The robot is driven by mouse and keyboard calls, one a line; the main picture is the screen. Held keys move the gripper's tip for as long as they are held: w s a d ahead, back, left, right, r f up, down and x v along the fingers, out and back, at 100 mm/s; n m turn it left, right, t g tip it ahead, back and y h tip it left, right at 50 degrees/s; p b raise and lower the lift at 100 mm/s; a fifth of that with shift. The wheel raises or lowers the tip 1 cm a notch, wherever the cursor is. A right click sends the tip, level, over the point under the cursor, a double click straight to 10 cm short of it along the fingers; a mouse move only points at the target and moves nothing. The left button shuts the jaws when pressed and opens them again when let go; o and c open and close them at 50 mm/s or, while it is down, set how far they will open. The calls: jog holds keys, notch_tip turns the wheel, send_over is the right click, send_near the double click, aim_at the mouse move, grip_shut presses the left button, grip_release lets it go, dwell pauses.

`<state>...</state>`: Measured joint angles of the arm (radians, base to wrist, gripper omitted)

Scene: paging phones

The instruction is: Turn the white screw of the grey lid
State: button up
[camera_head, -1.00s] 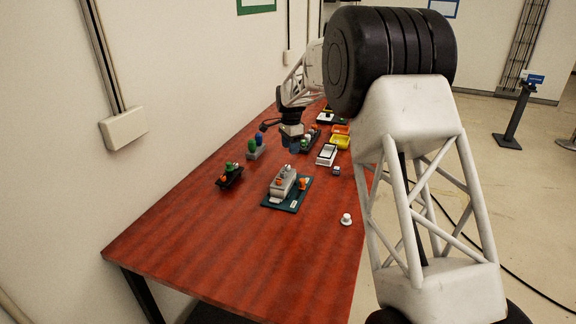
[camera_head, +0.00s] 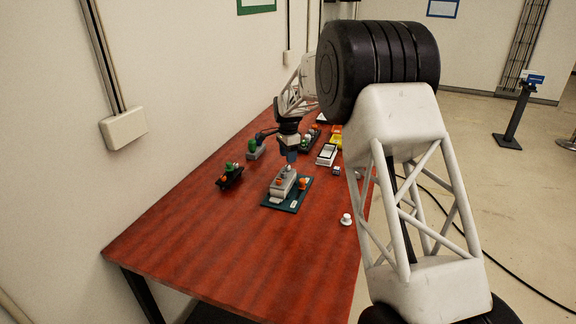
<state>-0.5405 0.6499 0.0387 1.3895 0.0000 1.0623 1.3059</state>
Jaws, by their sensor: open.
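The grey lid (camera_head: 283,184) sits on a dark teal base plate (camera_head: 296,198) near the middle of the table. An orange part (camera_head: 303,183) stands on the plate at the lid's right side. My gripper (camera_head: 291,160) points down just above the far end of the lid, with its fingers close over it. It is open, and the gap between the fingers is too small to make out. I cannot make out the white screw, which may be hidden by my gripper. Whether the fingers touch anything is unclear.
A dark tray (camera_head: 230,178) with green and orange parts lies to the left. A grey holder (camera_head: 255,153) with a green item stands behind. A white knob-like piece (camera_head: 346,219) lies near the right edge. The front of the red table (camera_head: 200,250) is clear.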

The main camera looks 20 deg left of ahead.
aim_at(288, 165)
jog(key=shift+f, duration=2.35)
grip_shut()
